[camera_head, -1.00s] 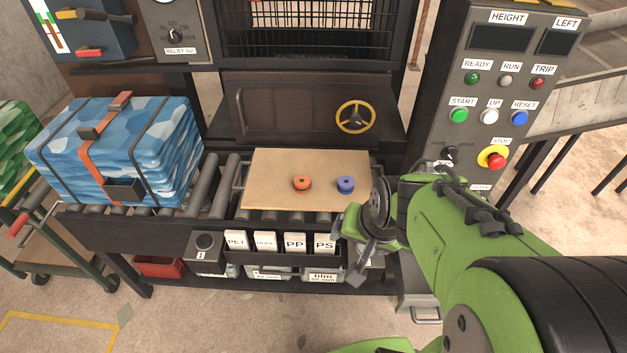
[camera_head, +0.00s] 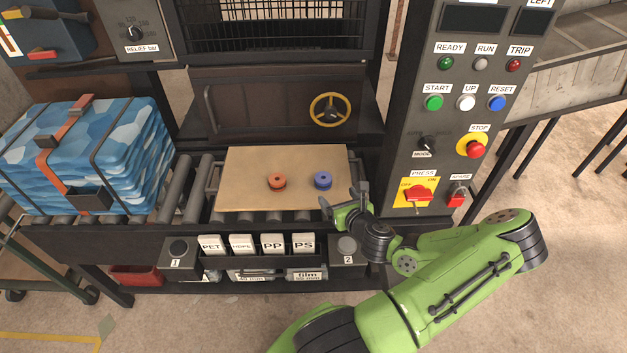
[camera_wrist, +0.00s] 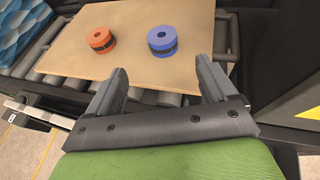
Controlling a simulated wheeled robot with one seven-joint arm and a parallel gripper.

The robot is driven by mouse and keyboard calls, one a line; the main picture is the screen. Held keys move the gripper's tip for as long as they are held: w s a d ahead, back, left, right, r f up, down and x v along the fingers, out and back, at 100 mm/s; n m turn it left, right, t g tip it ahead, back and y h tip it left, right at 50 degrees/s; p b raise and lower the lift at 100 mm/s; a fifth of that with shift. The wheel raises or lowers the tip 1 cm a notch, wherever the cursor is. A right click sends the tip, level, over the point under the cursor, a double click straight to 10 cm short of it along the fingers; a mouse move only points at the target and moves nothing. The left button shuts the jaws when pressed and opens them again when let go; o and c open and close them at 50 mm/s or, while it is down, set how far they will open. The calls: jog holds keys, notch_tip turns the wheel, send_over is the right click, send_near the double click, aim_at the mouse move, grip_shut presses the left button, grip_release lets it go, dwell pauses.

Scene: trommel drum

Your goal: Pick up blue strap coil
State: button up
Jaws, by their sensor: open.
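The blue strap coil (camera_head: 323,180) lies flat on the right part of a tan board (camera_head: 240,192). An orange strap coil (camera_head: 277,181) lies on the same board to its left. My gripper (camera_head: 343,194) is open and empty, just right of and nearer than the blue coil, by the board's front right corner. In the wrist view the blue coil (camera_wrist: 163,41) lies beyond the spread fingertips (camera_wrist: 163,70), roughly centred between them and not touched. The orange coil (camera_wrist: 101,40) is beyond the left finger.
The board lies on a roller conveyor (camera_head: 192,190). A strapped blue bale (camera_head: 85,150) stands at the left. A control cabinet (camera_head: 430,120) with buttons and a red press switch (camera_head: 418,193) stands at the right. Labelled tags (camera_head: 257,244) hang along the front.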

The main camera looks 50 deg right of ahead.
aim_at(326, 182)
jog(key=x, duration=0.6)
jog(key=shift+w+f, duration=0.15)
jog(key=shift+w, duration=0.05)
jog(key=b+x, duration=0.1)
jog(key=x, duration=0.5)
jog(key=shift+d+f, duration=0.1)
jog(key=shift+d, duration=0.2)
jog(key=shift+c, duration=0.3)
